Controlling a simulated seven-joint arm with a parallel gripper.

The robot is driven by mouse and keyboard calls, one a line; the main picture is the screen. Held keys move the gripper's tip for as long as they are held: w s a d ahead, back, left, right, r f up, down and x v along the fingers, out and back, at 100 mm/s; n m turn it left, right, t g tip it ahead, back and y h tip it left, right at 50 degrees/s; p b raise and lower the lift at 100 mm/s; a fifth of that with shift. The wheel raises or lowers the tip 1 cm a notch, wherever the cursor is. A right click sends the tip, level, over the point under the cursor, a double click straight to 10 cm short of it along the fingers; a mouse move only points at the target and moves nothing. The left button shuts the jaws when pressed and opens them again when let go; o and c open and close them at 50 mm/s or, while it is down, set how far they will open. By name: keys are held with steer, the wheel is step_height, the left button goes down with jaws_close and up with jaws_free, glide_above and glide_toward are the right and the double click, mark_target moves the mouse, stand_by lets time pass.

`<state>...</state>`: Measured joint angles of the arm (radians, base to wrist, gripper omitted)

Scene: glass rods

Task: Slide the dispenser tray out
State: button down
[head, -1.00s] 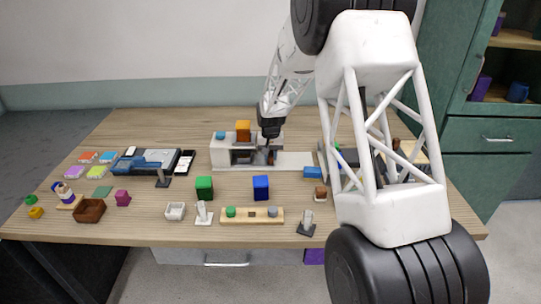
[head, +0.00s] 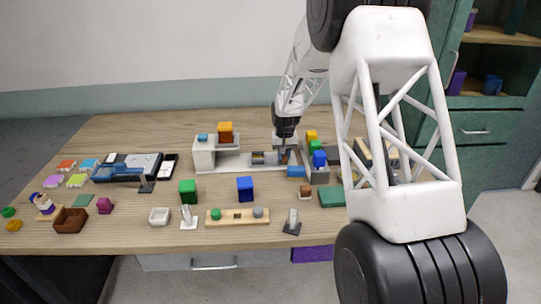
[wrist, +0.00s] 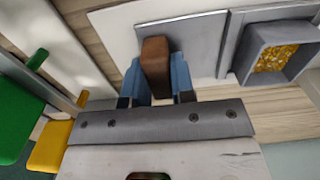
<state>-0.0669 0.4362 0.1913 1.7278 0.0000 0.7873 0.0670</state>
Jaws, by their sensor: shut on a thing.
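The dispenser (head: 204,154) is a pale box on a long base plate at the back middle of the table. Its grey tray (wrist: 197,45) extends out to the right of the box. A brown handle (wrist: 155,66) stands up from the tray's end. My gripper (wrist: 157,82) is shut on this handle, with a blue finger on each side of it. In the head view my gripper (head: 284,149) is at the right part of the base plate. A grey square cup (wrist: 275,55) with golden grains sits beside the tray plate in the wrist view.
To the right of my gripper stand a blue block (head: 319,158), a yellow block (head: 311,136) and a grey bin, close by. Green (head: 188,191) and blue (head: 245,188) blocks stand in front.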

steer(key=shift+d, duration=1.4)
steer(key=c, duration=1)
jaws_free()
steer(key=shift+o, duration=0.2)
steer(key=shift+r, duration=0.1)
step_height(320, 180, up, 8)
steer(key=shift+f, duration=0.2)
steer(key=shift+r, duration=0.1)
